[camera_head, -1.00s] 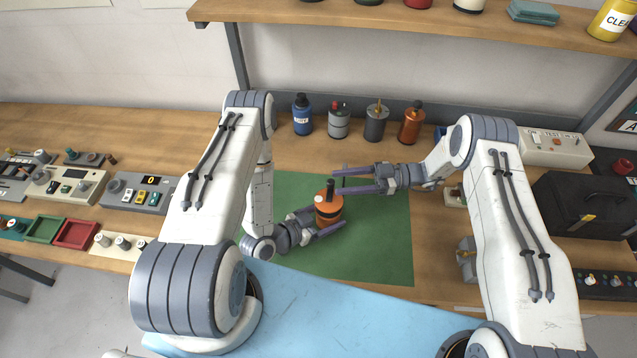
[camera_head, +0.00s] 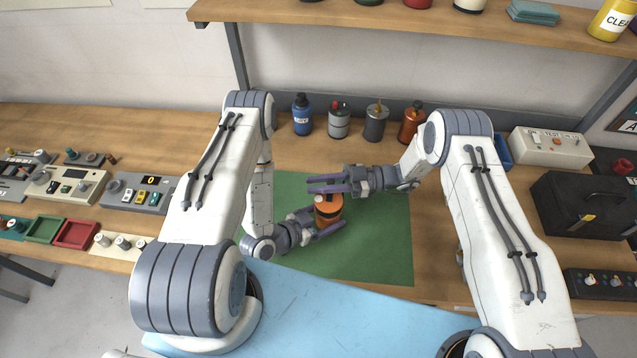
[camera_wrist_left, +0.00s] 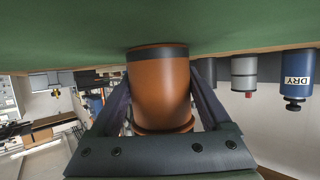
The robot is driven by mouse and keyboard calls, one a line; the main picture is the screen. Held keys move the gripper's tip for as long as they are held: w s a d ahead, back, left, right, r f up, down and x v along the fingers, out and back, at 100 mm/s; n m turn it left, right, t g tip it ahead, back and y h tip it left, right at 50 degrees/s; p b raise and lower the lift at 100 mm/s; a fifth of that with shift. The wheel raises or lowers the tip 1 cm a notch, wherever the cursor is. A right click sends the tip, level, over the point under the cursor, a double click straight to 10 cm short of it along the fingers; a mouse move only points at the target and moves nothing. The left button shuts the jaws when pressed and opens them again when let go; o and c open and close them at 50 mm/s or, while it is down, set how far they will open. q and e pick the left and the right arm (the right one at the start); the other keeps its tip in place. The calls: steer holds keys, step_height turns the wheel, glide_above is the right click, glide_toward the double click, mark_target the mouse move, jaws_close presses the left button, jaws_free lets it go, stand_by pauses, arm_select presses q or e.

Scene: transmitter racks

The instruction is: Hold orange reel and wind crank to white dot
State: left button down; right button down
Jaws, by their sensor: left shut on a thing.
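The orange reel (camera_head: 329,211) stands on the green mat (camera_head: 385,240), upright, with a dark crank on its top. My left gripper (camera_head: 324,221) is shut on the reel's sides from the left. In the left wrist view the reel (camera_wrist_left: 160,88) sits between the two fingers, with a dark band at one end. My right gripper (camera_head: 327,183) reaches in from the right, its two fingers level above the reel's top. They cover most of the crank, so its handle and any grip on it are hidden. I cannot make out the white dot for certain.
Blue (camera_head: 302,115), grey (camera_head: 339,121), dark (camera_head: 376,122) and copper-coloured (camera_head: 411,122) canisters stand behind the mat. Control boxes and green and red trays (camera_head: 76,234) lie left. A white test box (camera_head: 550,147) and a black case (camera_head: 585,203) stand right. The mat's right part is clear.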

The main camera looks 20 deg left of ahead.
steer(key=shift+m+t, duration=0.3)
steer(key=shift+w+d+m+t+y, duration=0.1)
steer(key=shift+w+m+t+y, duration=0.1)
steer(key=shift+m+t, duration=0.4)
steer(key=shift+w+d+m+t+y, duration=0.15)
steer(key=shift+m+t+y, duration=0.1)
steer(key=shift+t, duration=0.55)
steer(key=shift+w+d+m+t+y, duration=0.15)
steer(key=shift+m+t, duration=0.3)
steer(key=shift+t, duration=0.25)
steer(key=c, duration=0.7)
jaws_free()
steer(key=d, duration=0.4)
steer(key=w+d, duration=0.1)
steer(key=d, duration=0.6)
steer(key=shift+w+d, duration=0.25)
steer(key=shift+d, duration=0.15)
